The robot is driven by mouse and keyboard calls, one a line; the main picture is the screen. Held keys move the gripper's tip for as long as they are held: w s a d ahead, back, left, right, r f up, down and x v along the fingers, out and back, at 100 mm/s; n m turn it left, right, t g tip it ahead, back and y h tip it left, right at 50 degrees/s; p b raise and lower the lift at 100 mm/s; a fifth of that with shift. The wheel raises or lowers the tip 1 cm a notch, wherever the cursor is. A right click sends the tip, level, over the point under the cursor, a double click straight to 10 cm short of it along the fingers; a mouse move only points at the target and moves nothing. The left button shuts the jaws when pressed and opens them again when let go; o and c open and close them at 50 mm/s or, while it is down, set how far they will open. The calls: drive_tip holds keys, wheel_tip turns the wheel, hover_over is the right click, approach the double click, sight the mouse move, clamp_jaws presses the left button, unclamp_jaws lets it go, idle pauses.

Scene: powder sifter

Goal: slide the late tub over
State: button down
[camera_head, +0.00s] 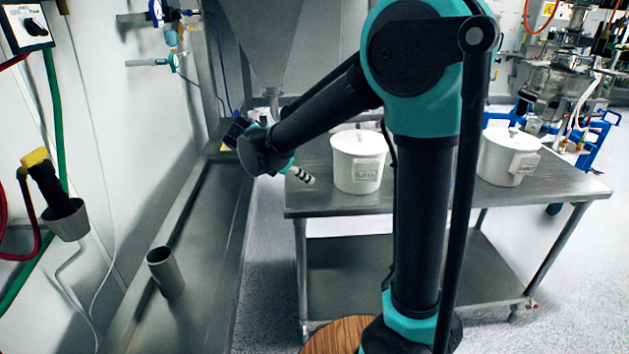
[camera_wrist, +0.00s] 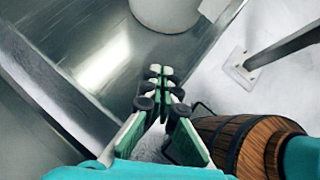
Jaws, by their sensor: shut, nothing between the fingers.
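Two white lidded tubs with front labels stand on a steel table (camera_head: 425,199). The left tub (camera_head: 345,178) is near the table's left end. The right tub (camera_head: 497,163) is farther right, past my arm. The label writing is too small to read surely. My gripper (camera_head: 302,177) is just left of the left tub, apart from it and empty. In the wrist view, my gripper (camera_wrist: 161,72) has its fingertips together. A white rounded body (camera_wrist: 165,10), seemingly the left tub, is cut off at the top of that view.
A steel bench with a raised edge runs along the left wall, with a grey cylinder (camera_head: 165,272) on it. A steel hopper (camera_head: 268,45) hangs behind my gripper. A wooden round thing (camera_head: 340,337) is low in front; a wooden barrel (camera_wrist: 235,143) shows in the wrist view. Tabletop between the tubs looks clear.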

sight(340, 189)
drive_tip(key=x, duration=0.8)
drive_tip(key=shift+d+f, duration=0.1)
drive_tip(key=shift+w+d+f, duration=0.1)
drive_tip(key=shift+w+d, duration=0.2)
drive_tip(key=shift+d, duration=0.3)
drive_tip(key=shift+w+d+f, duration=0.1)
drive_tip(key=shift+w+d, duration=0.2)
drive_tip(key=shift+d, duration=0.25)
drive_tip(key=shift+w+d, duration=0.5)
drive_tip(key=shift+d, duration=0.25)
drive_tip(key=w+d, duration=0.3)
drive_tip(key=d, duration=0.3)
drive_tip(key=w+d, duration=0.4)
drive_tip(key=d, duration=0.2)
drive_tip(key=w+d, duration=0.3)
drive_tip(key=d, duration=0.3)
drive_tip(key=shift+w+d, duration=0.2)
drive_tip(key=shift+w, duration=0.05)
drive_tip(key=shift+s+a, duration=0.1)
drive_tip(key=shift+a, duration=0.1)
drive_tip(key=shift+a, duration=0.15)
